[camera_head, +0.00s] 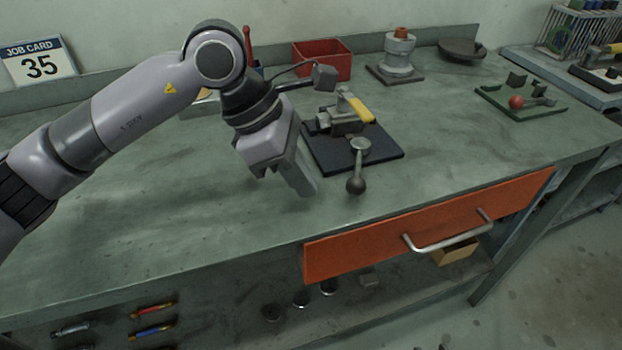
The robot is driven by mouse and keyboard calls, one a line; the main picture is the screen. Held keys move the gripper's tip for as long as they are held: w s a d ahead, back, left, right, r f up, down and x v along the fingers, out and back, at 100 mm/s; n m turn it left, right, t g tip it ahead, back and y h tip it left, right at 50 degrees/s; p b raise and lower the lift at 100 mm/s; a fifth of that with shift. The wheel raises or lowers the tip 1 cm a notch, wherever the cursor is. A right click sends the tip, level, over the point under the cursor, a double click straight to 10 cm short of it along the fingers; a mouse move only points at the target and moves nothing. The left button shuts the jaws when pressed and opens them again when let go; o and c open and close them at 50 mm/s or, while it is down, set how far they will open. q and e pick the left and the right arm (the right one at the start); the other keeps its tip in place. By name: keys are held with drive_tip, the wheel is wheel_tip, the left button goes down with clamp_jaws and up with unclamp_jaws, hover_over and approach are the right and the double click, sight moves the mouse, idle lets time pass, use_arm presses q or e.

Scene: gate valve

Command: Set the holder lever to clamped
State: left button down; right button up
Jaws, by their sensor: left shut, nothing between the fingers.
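A holder on a dark base plate (390,150) sits on the bench at the middle. Its grey lever (359,165) ends in a dark ball knob that points toward the bench's front edge. A grey part with a yellow handle (358,107) is at the back of the same plate. My left gripper (305,188) is shut and empty, pointing down over the bench just left of the plate and apart from the lever knob. My right gripper is not in view.
A green plate (545,108) with a red-knobbed lever is at the right. A red bin (335,62) and a grey flanged part (398,55) stand behind. An orange drawer (360,240) is below the front edge. The bench front left is clear.

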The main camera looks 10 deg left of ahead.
use_arm(q)
drive_tip(key=v, duration=1)
drive_tip(key=shift+s, duration=0.15)
drive_tip(key=shift+a, duration=0.1)
